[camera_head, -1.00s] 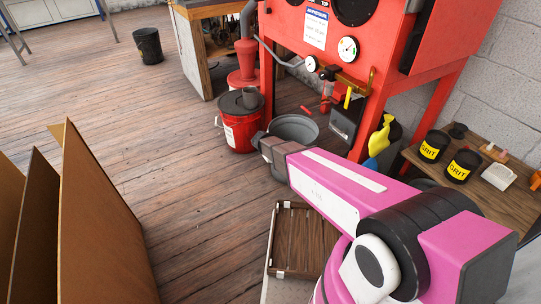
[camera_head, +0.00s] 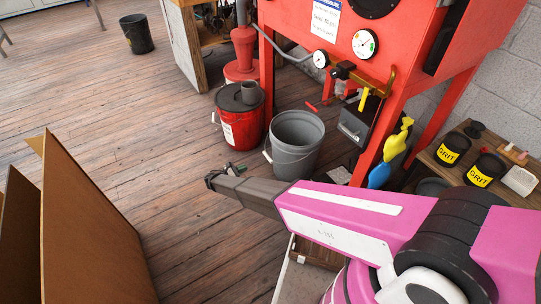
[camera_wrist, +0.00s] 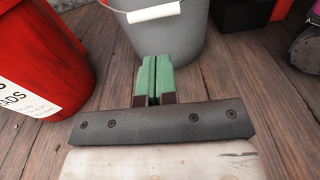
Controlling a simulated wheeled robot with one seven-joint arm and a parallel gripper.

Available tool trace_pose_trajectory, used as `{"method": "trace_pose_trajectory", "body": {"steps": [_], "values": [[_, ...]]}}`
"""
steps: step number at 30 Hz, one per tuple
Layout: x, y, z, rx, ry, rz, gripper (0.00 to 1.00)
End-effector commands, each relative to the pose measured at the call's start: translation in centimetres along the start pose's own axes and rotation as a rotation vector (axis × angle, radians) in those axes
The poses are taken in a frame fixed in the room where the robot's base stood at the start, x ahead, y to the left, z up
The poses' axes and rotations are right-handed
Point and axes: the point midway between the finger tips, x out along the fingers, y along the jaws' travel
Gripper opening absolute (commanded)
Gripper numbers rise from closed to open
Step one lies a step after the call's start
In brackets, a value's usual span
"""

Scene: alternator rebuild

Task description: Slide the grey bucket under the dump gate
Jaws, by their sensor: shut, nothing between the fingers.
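The grey bucket (camera_head: 293,146) stands upright on the wood floor, in front of the red blast cabinet (camera_head: 410,40) and right of a red bucket. Its wire handle with a white grip hangs down its near side. My gripper (camera_head: 218,178) is low, to the left and nearer than the grey bucket in the head view. In the wrist view, its green fingers (camera_wrist: 154,72) are shut together and empty, pointing at the lower wall of the grey bucket (camera_wrist: 180,40). I cannot tell whether they touch it. I cannot clearly make out the dump gate.
The lidded red bucket (camera_head: 240,125) stands close to the grey one; it also fills the left of the wrist view (camera_wrist: 40,60). Brown panels (camera_head: 85,225) stand at lower left. A bench with grit jars (camera_head: 453,150) is at right. The floor to the left is open.

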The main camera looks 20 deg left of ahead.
Motion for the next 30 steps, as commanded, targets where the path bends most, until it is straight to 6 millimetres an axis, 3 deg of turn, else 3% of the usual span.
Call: {"method": "trace_pose_trajectory", "body": {"steps": [3, 8, 30], "values": [[-2.3, 0.7, -1.2, -0.026, -0.036, 0.042, 0.00], [-2.5, 0.7, -1.4, -0.036, -0.049, 0.055, 0.00], [9.6, 1.3, -0.8, -0.034, -0.047, 0.052, 0.00]]}}
